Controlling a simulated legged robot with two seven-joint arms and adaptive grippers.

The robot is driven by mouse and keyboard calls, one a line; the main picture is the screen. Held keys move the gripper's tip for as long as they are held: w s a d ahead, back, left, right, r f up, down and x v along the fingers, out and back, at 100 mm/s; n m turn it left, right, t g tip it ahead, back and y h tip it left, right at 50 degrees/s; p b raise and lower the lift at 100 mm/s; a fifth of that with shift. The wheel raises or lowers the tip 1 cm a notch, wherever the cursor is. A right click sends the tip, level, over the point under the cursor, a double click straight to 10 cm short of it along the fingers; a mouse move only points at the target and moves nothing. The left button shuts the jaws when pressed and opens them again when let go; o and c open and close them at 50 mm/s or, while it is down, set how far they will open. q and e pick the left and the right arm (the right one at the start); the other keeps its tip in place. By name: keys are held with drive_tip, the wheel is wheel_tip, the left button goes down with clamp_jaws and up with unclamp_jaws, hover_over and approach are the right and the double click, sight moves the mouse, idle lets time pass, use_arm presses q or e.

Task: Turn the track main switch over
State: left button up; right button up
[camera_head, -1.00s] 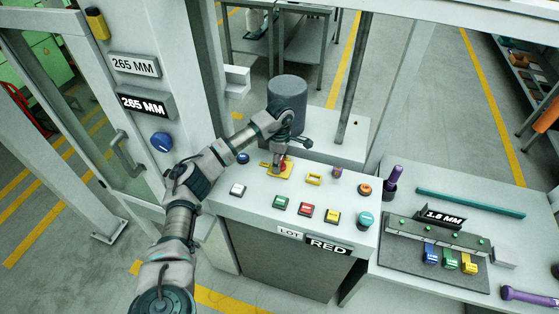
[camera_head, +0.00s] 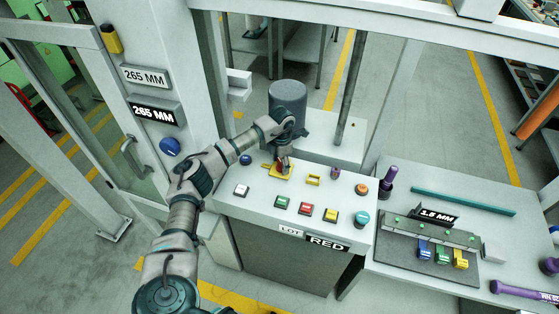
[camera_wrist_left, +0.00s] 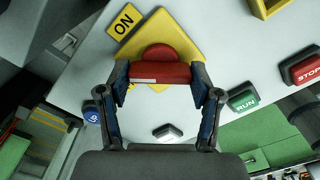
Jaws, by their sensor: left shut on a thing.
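The track main switch has a red handle (camera_wrist_left: 160,73) on a yellow plate (camera_wrist_left: 190,30), with a yellow ON label (camera_wrist_left: 125,21) at its upper left in the wrist view. In the head view the yellow plate (camera_head: 273,173) is on the back left of the sloped white console. My left gripper (camera_head: 283,165) reaches down over it; in the wrist view its fingers (camera_wrist_left: 158,82) are shut on the red handle, one on each side. The handle's bar lies level across between the fingertips in the wrist view. In the head view the gripper partly hides the handle. My right gripper is out of view.
The console (camera_head: 240,207) carries several buttons, including a green RUN button (camera_wrist_left: 243,101) and a red STOP button (camera_wrist_left: 303,67). A dark grey cylinder (camera_head: 288,98) stands behind the switch. A side table (camera_head: 400,285) with colored blocks is at the right.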

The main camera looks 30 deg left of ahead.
use_arm(q)
drive_tip(key=shift+w+d+r+n+p, duration=0.1)
drive_tip(key=shift+w+r+n+p, duration=0.25)
drive_tip(key=shift+n, duration=0.55)
drive_tip(key=n+p, duration=0.1)
drive_tip(key=n, duration=0.2)
drive_tip(key=shift+n+p, duration=0.3)
drive_tip(key=shift+p, duration=0.1)
drive_tip(key=shift+n+p, duration=0.7)
drive_tip(key=shift+n, duration=1)
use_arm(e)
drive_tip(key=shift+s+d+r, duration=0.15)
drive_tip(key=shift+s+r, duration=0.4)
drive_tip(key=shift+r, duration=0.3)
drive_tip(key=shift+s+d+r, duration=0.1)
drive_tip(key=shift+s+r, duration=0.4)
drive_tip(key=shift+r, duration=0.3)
use_arm(q)
drive_tip(key=shift+n, duration=0.3)
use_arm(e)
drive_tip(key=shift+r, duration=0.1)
use_arm(q)
drive_tip(key=o, duration=1.1)
drive_tip(key=shift+f, duration=0.1)
drive_tip(key=shift+o, duration=0.2)
drive_tip(key=shift+f, duration=0.15)
drive_tip(key=shift+s, duration=0.1)
